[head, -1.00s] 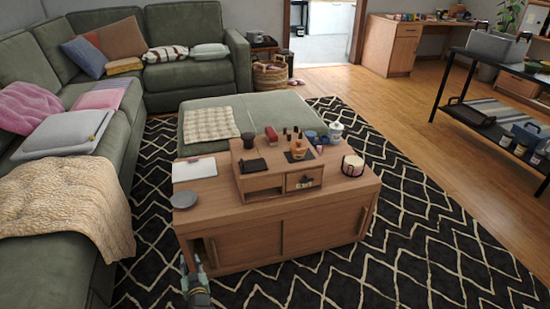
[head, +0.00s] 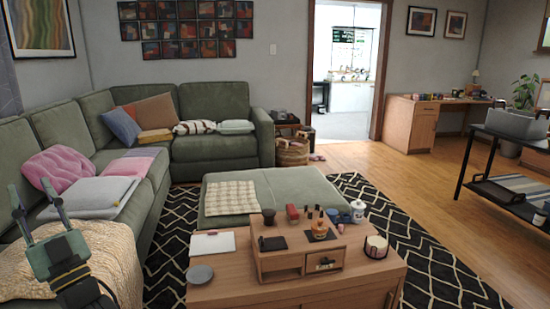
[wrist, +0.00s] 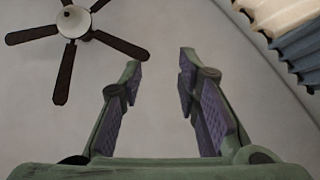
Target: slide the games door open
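The low wooden cabinet (head: 225,288) with the sliding doors stands at the bottom centre of the head view. Only a strip of its front (head: 345,299) shows. Most of both doors is cut off by the lower edge, so I cannot tell how far either stands open or which is the games door. My gripper (head: 33,208) is at the far left, raised in front of the sofa and well left of the cabinet, with its fingers pointing up. In the wrist view the fingers (wrist: 160,75) are apart with nothing between them.
A small drawer box (head: 290,268) with bottles and jars stands on the cabinet. A white notepad (head: 212,244), a grey disc (head: 200,273) and a candle (head: 376,246) lie around it. A green ottoman (head: 285,190) is behind. The sofa (head: 150,215) lines the left. The wrist view shows a ceiling fan (wrist: 75,22).

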